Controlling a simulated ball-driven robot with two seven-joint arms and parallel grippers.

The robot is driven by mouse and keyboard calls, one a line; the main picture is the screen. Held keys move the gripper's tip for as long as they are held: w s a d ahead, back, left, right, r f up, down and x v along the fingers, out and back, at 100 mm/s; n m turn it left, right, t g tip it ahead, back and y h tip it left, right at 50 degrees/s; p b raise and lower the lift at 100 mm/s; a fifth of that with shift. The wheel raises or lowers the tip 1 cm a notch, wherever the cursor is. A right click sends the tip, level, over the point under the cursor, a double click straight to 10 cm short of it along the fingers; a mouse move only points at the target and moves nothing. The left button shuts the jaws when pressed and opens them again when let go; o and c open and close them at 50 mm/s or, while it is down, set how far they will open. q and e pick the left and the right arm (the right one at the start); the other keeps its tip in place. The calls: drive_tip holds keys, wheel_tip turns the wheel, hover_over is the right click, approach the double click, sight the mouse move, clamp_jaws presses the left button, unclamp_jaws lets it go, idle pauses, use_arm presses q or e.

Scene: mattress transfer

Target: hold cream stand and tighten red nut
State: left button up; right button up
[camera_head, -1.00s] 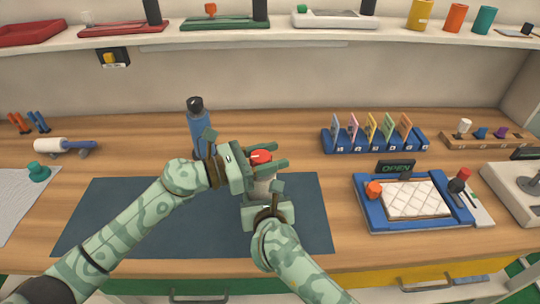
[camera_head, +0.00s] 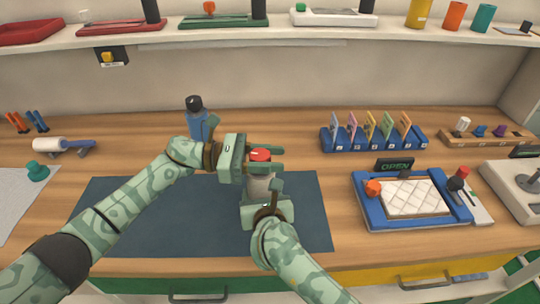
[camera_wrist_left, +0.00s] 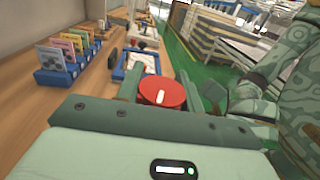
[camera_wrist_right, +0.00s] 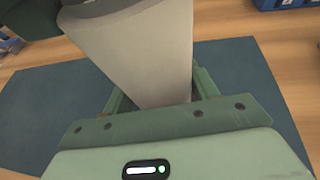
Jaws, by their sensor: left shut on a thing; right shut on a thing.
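The red nut (camera_head: 260,155) sits on top of the cream stand (camera_head: 260,188), which stands upright on the dark mat. My left gripper (camera_head: 266,160) is shut on the red nut from the left, with a finger on each side of it. In the left wrist view the nut (camera_wrist_left: 162,93) shows a white mark on its top. My right gripper (camera_head: 262,195) is shut on the stand's body below the nut. In the right wrist view the cream stand (camera_wrist_right: 140,50) fills the space between the fingers. The stand's base is hidden behind my right gripper.
The dark mat (camera_head: 120,220) lies under the work. A blue tray (camera_head: 365,215) with a white quilted pad is at right. A blue rack (camera_head: 345,146) of coloured cards stands at back right.

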use_arm(q)
drive_tip(key=m+g, duration=0.1)
drive_tip(key=g, duration=0.1)
drive_tip(key=m+g+y, duration=0.1)
drive_tip(key=g, duration=0.1)
drive_tip(key=m+g, duration=0.1)
drive_tip(key=shift+s+a+f+m+g+y, duration=0.1)
drive_tip(key=shift+s+f+m+g+y, duration=0.1)
drive_tip(key=shift+s+m+g+y, duration=0.15)
drive_tip(key=shift+m+g, duration=0.25)
drive_tip(key=shift+a, duration=0.1)
drive_tip(key=o, duration=0.9)
drive_tip(key=shift+r, duration=0.1)
drive_tip(key=shift+o, duration=0.4)
drive_tip(key=shift+r+g, duration=0.2)
drive_tip(key=shift+g, duration=0.2)
